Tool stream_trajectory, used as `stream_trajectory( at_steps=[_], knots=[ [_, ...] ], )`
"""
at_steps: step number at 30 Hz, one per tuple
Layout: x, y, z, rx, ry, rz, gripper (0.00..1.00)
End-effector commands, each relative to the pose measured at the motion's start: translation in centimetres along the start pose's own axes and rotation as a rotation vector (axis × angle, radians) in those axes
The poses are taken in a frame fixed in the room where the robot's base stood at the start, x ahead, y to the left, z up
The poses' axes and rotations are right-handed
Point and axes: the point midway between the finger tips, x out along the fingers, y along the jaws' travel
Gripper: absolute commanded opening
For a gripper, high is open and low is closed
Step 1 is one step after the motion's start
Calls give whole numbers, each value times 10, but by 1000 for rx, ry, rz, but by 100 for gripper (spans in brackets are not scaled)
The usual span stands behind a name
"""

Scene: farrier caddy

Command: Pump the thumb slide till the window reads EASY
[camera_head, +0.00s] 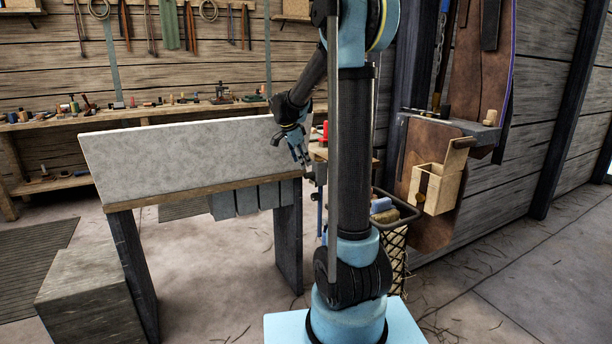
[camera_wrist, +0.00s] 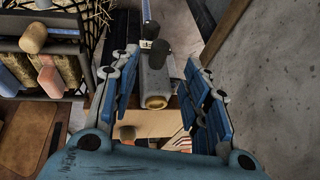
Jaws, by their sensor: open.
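My gripper (camera_head: 303,158) is open beside the right end of the pale board. In the wrist view my gripper (camera_wrist: 162,64) has its two blue fingers spread apart. Between them is a grey cylinder (camera_wrist: 153,82) with a brass-coloured ring at its near end. A dark knob (camera_wrist: 158,49) and a thin metal rod lie beyond it. I cannot tell whether the fingers touch the cylinder. I cannot make out which part is the thumb slide. No window reading EASY, or any other word, is legible in either view.
The pale board (camera_head: 185,153) stands on dark legs left of my gripper. A wire basket (camera_head: 394,245) holding blocks stands right of my arm; its contents show at left in the wrist view. A small wooden box (camera_head: 437,188) hangs on the brown panel. Tools line the back shelf.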

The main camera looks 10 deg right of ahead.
Motion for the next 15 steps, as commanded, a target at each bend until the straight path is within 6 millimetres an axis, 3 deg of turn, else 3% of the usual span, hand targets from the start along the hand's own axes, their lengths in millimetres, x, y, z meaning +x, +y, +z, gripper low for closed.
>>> stream_trajectory(
  at_steps=[9, 15],
  knots=[
    [54, 0, 0, 1, 0, -1, 43],
    [73, 0, 0, 1, -1, -1, 43]
  ],
)
